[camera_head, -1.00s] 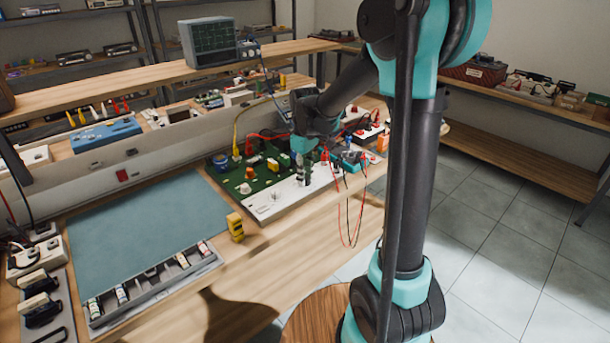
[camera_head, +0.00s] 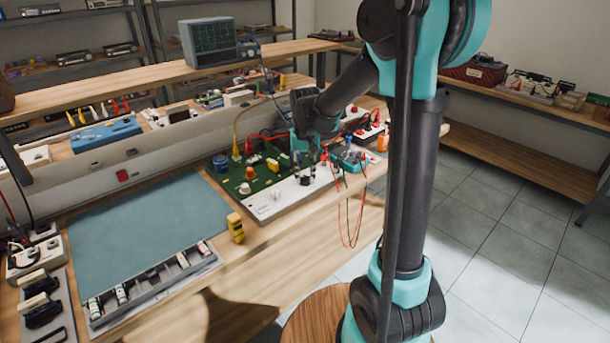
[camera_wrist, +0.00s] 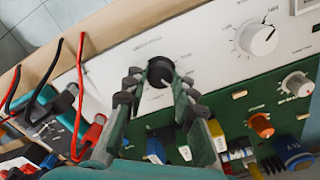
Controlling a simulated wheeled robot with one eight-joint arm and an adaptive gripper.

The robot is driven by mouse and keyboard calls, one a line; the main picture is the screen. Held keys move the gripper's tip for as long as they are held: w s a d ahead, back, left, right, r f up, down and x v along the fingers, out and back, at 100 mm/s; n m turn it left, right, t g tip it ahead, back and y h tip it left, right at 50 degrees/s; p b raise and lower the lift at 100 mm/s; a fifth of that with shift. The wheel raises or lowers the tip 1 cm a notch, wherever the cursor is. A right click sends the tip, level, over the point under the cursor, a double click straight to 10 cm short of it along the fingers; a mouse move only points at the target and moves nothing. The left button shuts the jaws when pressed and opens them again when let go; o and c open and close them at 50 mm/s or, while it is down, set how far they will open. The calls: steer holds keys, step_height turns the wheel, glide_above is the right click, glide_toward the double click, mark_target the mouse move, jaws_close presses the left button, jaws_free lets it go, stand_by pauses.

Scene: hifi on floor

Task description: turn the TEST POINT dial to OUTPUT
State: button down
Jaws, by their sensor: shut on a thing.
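In the wrist view a round black dial (camera_wrist: 160,71) with a light pointer mark sits on the white panel (camera_wrist: 205,60). Its label is too small to read. My gripper (camera_wrist: 158,82) is shut on this black dial, one finger on each side. In the head view my gripper (camera_head: 304,166) is at the right part of the white panel (camera_head: 262,206) and hides the dial. A white dial (camera_wrist: 257,39) stands apart on the same panel, at the upper right of the wrist view; its scale lettering is unclear.
A green board (camera_head: 233,181) with coloured components and knobs adjoins the panel. Red and black leads (camera_head: 351,215) hang over the bench edge at the right. The blue-grey mat (camera_head: 140,225) is bare.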

mark_target(305, 178)
steer(key=shift+m, duration=0.9)
steer(key=c, duration=1.2)
jaws_free()
steer(key=shift+r, duration=0.15)
step_height(305, 178, up, 12)
steer(key=shift+f, duration=0.1)
steer(key=s+d+f+t, duration=0.1)
steer(key=s+d+f, duration=0.3)
steer(key=s+f, duration=0.2)
steer(key=s+d+f+n+t, duration=0.1)
steer(key=s+d+f, duration=0.3)
steer(key=s, duration=0.3)
steer(key=s+d+f+t, duration=0.2)
steer(key=s+d+f, duration=0.2)
steer(key=s+f, duration=0.3)
steer(key=shift+s+f+n, duration=0.2)
steer(key=shift+f+n, duration=0.15)
steer(key=shift+n, duration=0.05)
